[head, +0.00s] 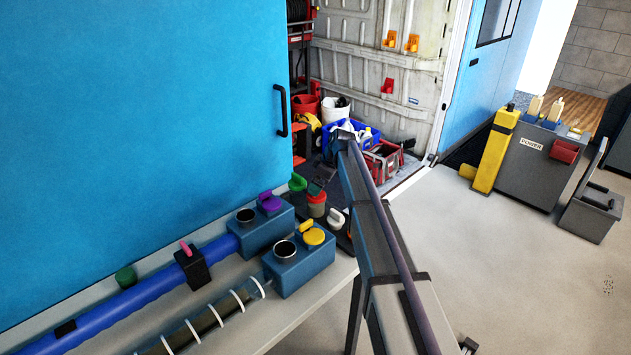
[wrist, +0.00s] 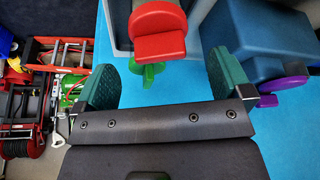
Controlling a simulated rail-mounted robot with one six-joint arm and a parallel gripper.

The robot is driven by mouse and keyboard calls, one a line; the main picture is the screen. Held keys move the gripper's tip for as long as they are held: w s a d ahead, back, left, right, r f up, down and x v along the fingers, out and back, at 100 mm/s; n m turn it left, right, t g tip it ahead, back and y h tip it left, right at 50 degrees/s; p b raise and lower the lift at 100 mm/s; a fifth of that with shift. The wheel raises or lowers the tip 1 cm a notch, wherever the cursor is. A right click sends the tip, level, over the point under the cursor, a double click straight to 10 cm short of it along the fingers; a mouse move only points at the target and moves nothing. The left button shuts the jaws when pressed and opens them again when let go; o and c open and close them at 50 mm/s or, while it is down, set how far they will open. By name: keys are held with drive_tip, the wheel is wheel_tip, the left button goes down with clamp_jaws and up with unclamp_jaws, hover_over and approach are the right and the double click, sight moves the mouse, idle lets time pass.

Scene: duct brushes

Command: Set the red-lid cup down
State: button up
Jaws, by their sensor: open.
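The red lid (wrist: 158,32) with its upright grip shows at the top middle of the wrist view, above a grey body. In the head view the red-lid cup (head: 316,204) stands at the far end of the bench, partly hidden by my gripper (head: 322,180). In the wrist view my gripper (wrist: 163,72) is open, its two green pads wide apart. The red lid lies beyond and between the fingertips, with no visible contact. A green lid part (wrist: 148,72) shows just below the red lid.
Blue blocks with a purple lid (head: 269,201) and a yellow lid (head: 313,236) stand on the bench nearby. A white lid (head: 336,218) is close on the right. The blue wall panel (head: 140,120) rises along the left. Crates and buckets sit beyond.

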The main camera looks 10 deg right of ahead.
drive_tip(key=p+v, duration=0.3)
drive_tip(key=v, duration=0.3)
drive_tip(key=s+a+m+g+h, duration=0.1)
drive_tip(key=s+m, duration=0.2)
drive_tip(key=s, duration=0.9)
drive_tip(key=s+a+f+m+h, duration=0.1)
drive_tip(key=s+m, duration=0.3)
drive_tip(key=s, duration=0.9)
drive_tip(key=s+a+m+g+h, duration=0.1)
drive_tip(key=s+m, duration=0.3)
drive_tip(key=s, duration=0.9)
drive_tip(key=shift+f+g+h, duration=0.15)
drive_tip(key=shift+g+h, duration=0.15)
drive_tip(key=shift+h, duration=0.1)
